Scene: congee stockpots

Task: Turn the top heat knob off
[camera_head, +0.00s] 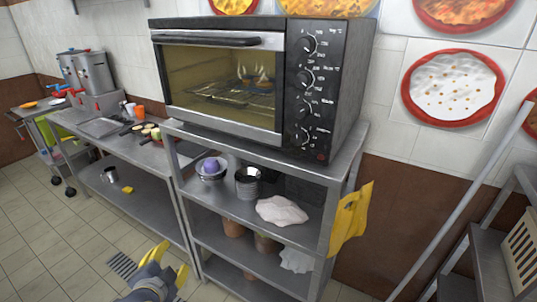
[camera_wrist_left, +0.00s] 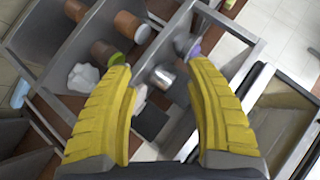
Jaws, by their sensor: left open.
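The oven (camera_head: 262,85) is a black and silver countertop unit on top of a metal shelf rack in the head view. Its right panel holds a column of several black knobs. The top heat knob (camera_head: 308,44) is near the panel's upper edge. My left gripper (camera_head: 172,260) is low at the bottom of the head view, below and left of the oven, apart from the knobs. Its yellow fingers are open and empty. They also show in the left wrist view (camera_wrist_left: 160,68), with the shelf beyond them. My right gripper is not in view.
The metal rack (camera_head: 215,250) holds bowls, a white cloth (camera_head: 281,211) and pots. A yellow cloth (camera_head: 350,222) hangs on its right side. A long metal counter (camera_head: 150,178) stands left. Tiled floor (camera_head: 50,235) is clear in front.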

